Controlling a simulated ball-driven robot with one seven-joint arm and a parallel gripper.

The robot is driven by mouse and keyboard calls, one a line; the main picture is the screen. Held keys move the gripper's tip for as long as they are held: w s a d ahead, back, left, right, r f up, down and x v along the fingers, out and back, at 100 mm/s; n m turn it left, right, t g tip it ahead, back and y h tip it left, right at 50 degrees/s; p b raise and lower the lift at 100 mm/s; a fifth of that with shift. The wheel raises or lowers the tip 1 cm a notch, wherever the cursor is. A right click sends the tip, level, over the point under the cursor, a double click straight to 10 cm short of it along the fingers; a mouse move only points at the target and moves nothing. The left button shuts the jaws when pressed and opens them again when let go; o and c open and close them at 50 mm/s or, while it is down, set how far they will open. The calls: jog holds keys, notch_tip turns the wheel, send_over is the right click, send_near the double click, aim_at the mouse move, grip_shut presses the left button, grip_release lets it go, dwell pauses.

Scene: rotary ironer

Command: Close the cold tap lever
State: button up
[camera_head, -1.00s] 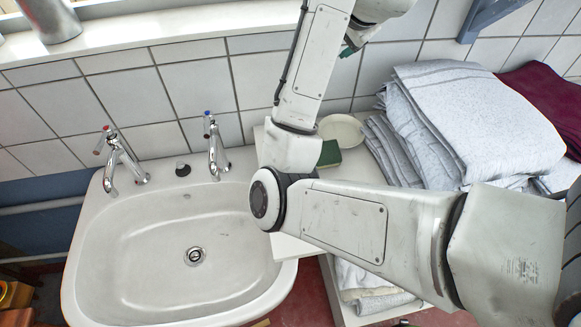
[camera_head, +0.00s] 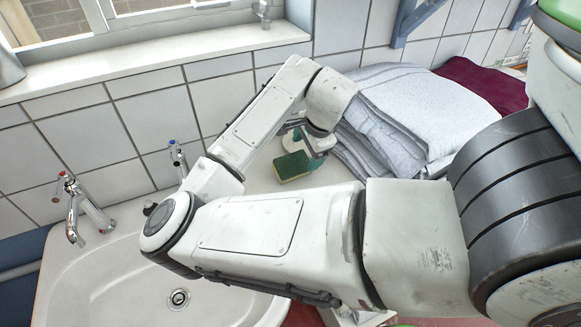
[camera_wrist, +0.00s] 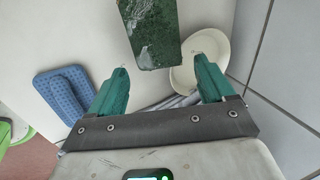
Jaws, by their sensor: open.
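The cold tap (camera_head: 178,157), chrome with a blue mark on top, stands at the back right of the basin. My arm hides its lower part, and I cannot tell the lever's setting. The red-marked tap (camera_head: 78,205) is at the back left. My gripper (camera_wrist: 162,84) has green fingers, spread apart with nothing held between them. It is right of the cold tap, over the counter by the towels, away from the tap. In the wrist view it points towards a dark green sponge (camera_wrist: 150,32). The cold tap is not in the wrist view.
The sponge (camera_head: 292,168) lies on the counter. A pale round dish (camera_wrist: 203,60) and a blue textured item (camera_wrist: 64,92) show in the wrist view. Folded grey towels (camera_head: 410,115) are stacked at right. The tiled wall (camera_head: 140,115) stands behind the white basin (camera_head: 110,285).

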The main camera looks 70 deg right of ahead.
aim_at(302, 161)
jog(key=shift+p+x, duration=0.35)
jog(key=shift+x, duration=2.45)
jog(key=c, duration=0.9)
